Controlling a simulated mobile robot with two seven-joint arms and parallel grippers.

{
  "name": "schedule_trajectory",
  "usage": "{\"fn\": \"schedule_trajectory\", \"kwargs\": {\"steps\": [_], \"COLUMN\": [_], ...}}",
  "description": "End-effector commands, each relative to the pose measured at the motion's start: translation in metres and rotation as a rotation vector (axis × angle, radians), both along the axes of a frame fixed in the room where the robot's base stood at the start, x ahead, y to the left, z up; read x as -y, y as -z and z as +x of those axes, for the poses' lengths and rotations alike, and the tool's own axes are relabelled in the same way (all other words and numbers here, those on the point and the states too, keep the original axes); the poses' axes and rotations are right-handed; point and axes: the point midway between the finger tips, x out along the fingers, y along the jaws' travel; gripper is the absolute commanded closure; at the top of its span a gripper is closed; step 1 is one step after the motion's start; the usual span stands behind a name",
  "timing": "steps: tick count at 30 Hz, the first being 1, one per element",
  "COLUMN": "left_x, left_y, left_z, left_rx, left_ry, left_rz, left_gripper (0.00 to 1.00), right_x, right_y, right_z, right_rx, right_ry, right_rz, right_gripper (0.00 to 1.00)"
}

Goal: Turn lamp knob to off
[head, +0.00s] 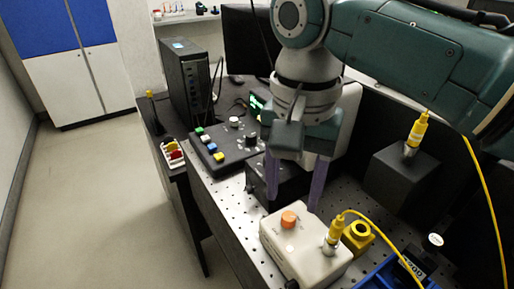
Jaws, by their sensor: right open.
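An orange knob (289,219) stands on top of a cream-white box (285,248), which looks like the lamp unit, at the bottom centre of the head view. I cannot read the knob's setting. My right gripper (293,208) points down with its two purple fingers spread apart and nothing between them. In the picture its fingertips are just behind and above the knob, one to each side; I cannot tell how far away they are in depth. My left gripper is not in view.
A yellow cable plugs into the lamp box at a yellow connector (337,229). A yellow ring-shaped part (358,236) is beside it. A black control box with coloured buttons (224,148) and a dark box (403,180) stand on the perforated bench. A blue tray (375,281) is at the front.

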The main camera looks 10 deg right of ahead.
Motion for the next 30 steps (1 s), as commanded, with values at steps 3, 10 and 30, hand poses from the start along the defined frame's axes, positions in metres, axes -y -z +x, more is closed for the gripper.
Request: {"fn": "schedule_trajectory", "kwargs": {"steps": [3, 10, 30], "left_x": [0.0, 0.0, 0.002], "left_y": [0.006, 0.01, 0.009], "left_z": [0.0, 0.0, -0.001], "left_rx": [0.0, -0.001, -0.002], "left_ry": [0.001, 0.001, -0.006], "left_rz": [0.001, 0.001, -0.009], "left_gripper": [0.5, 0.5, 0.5], "right_x": [0.0, 0.0, 0.0], "right_y": [0.023, 0.041, 0.042], "right_z": [-0.001, 0.0, 0.0], "right_rx": [-0.003, 0.0, 0.001], "right_ry": [-0.001, -0.002, -0.002], "right_rz": [-0.002, 0.0, 0.0], "right_gripper": [0.44, 0.44, 0.9]}}
